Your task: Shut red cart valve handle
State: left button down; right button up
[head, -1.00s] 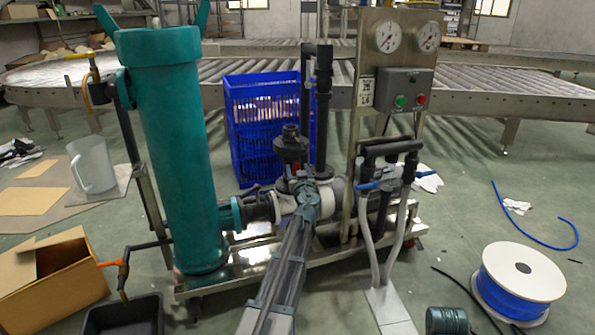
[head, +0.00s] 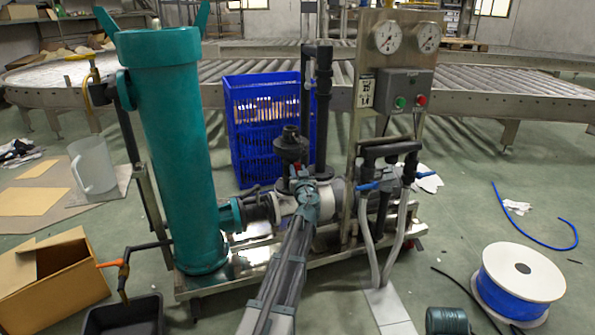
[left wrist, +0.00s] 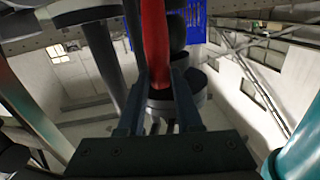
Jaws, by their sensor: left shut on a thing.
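The red valve handle (left wrist: 155,42) runs between the two dark fingers of my left gripper (left wrist: 159,88) in the left wrist view. The gripper is shut on it. In the head view my left gripper (head: 307,187) is at the pump and pipework in the middle of the cart (head: 330,257). Only a small bit of red (head: 297,170) shows just behind it, below a dark round fitting (head: 290,145). The gripper and wrist hide most of the handle and valve body. My right gripper is not in view.
A tall teal filter housing (head: 180,150) stands left of my arm. A gauge panel (head: 406,91) and grey hoses (head: 368,238) stand to its right. A blue crate (head: 255,165) is behind. An orange-handled tap (head: 110,264) hangs at the cart's lower left.

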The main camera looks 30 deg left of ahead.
pick_arm(q)
jog(key=shift+w+d+f+m+g+y, duration=0.15)
jog(key=shift+w+d+f+m+g, duration=0.4)
jog(key=shift+m, duration=1.95)
jog(key=shift+w+d+f+m+g+y, duration=0.2)
jog(key=shift+w+d+f+m+g, duration=0.35)
jog(key=shift+m, duration=1.95)
jog(key=shift+w+d+f+m+g+y, duration=0.15)
jog(key=shift+w+d+f+m+g, duration=0.4)
jog(key=shift+m, duration=1.95)
jog(key=shift+s+a+f+g, duration=0.15)
jog(key=shift+s+a+g, duration=0.1)
jog(key=shift+a, duration=0.1)
jog(key=c, duration=0.6)
grip_release()
jog(key=shift+w, duration=0.1)
jog(key=p+v, duration=0.3)
jog(key=v, duration=1)
jog(key=shift+s+d, duration=0.2)
jog(key=shift+d, duration=0.15)
